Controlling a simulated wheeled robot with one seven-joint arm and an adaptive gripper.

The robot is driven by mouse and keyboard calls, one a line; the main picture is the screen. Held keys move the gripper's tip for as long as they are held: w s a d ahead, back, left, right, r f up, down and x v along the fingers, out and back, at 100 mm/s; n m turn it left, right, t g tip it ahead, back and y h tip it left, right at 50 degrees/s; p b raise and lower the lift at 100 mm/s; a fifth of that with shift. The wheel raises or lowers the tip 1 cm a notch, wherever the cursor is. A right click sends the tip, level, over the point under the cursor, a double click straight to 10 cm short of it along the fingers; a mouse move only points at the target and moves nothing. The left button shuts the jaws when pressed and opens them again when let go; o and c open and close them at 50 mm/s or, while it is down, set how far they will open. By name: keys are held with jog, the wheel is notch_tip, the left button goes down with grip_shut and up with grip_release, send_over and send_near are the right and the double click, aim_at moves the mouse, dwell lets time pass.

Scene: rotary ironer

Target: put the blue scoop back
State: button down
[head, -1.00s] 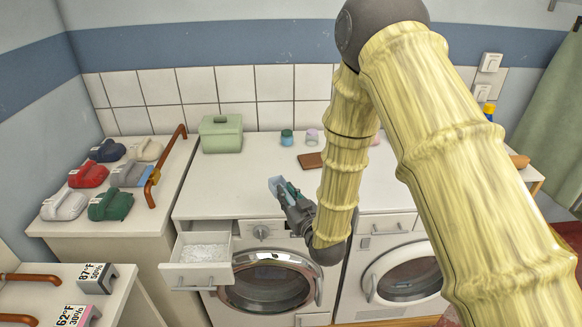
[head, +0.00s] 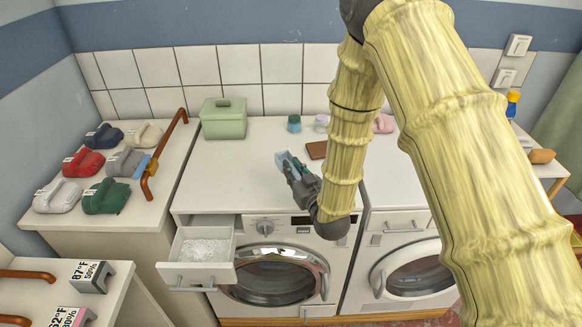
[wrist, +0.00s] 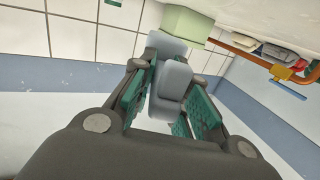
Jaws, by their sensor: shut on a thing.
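The blue scoop (head: 284,160) is pale blue and sits in the jaws of my gripper (head: 294,169) in the head view. In the wrist view the scoop (wrist: 172,82) looks grey-blue, and my gripper's green finger pads (wrist: 165,103) close on it from both sides. In the head view the gripper and scoop appear over the front part of the left washer's white top (head: 235,180). I cannot tell their exact height above it. My arm hides part of the top to the right.
The left washer's drawer (head: 167,272) is pulled out and holds white powder (head: 205,250). A green lidded box (head: 223,118) stands at the back left. Small jars (head: 294,123) and a brown block (head: 317,150) lie behind the gripper. A brown rail (head: 165,150) edges the left table.

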jog(key=f, duration=0.2)
jog(key=w+f+b, duration=0.1)
jog(key=shift+w+a+f, duration=0.1)
jog(key=shift+w+f, duration=0.05)
jog(key=shift+f, duration=0.2)
jog(key=shift+s+f+b, duration=0.3)
jog(key=shift+s+f, duration=0.1)
jog(key=shift+w+f, duration=0.25)
jog(key=shift+f, duration=0.45)
jog(key=shift+s+r, duration=0.1)
jog(key=shift+s, duration=0.05)
jog(key=shift+f+b, duration=0.7)
jog(key=c, duration=1.3)
grip_release()
jog(key=shift+c, duration=0.2)
jog(key=shift+o, duration=0.2)
